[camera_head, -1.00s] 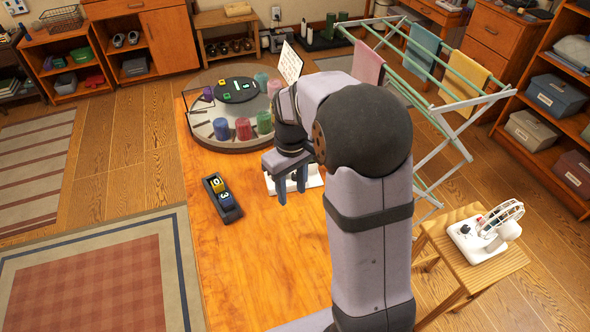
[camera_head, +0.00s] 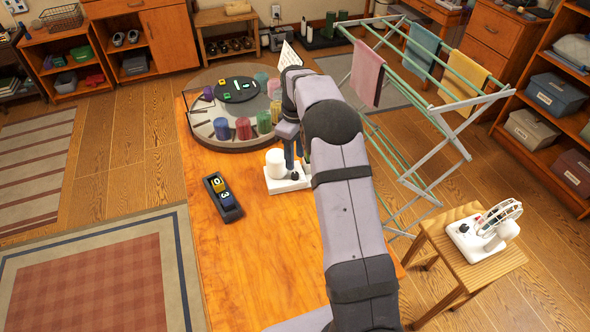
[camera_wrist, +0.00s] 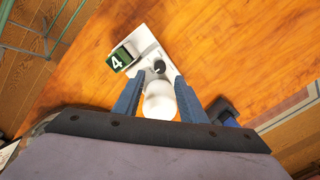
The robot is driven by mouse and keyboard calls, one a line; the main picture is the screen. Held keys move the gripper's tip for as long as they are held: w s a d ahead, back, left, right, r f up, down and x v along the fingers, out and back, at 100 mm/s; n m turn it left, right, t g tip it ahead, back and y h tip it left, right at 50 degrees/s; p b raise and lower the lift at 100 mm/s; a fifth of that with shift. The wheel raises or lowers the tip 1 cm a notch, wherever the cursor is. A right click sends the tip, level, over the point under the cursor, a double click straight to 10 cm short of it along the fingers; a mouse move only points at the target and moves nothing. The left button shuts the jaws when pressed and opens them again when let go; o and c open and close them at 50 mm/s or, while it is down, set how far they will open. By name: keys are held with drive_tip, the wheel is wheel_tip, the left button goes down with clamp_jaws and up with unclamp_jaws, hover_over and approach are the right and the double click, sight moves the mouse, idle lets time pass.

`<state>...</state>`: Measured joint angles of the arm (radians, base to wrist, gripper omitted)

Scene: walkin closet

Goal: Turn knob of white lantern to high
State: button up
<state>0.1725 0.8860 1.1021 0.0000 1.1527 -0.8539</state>
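The white lantern (camera_head: 276,163) stands upright on a white base (camera_head: 291,185) on the wooden table. A small dark knob on the base shows in the wrist view (camera_wrist: 159,67); its setting is too small to read. The lantern's round white top (camera_wrist: 160,101) appears between my fingers in the wrist view. My gripper (camera_wrist: 158,80) is open, with its blue fingers apart and nothing held. In the head view it is at the lantern's far right side, partly hidden by my arm. I cannot tell whether a finger touches the lantern.
A green block marked 4 (camera_wrist: 120,59) is beside the knob in the wrist view. A black tray with number blocks (camera_head: 223,198) lies left of the lantern. A round display with colored cylinders (camera_head: 243,140) stands behind. A white fan (camera_head: 484,238) sits on a stool.

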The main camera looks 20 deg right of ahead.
sight(295, 174)
drive_tip(key=shift+f+p, duration=1.05)
drive_tip(key=shift+f, duration=2.4)
clamp_jaws()
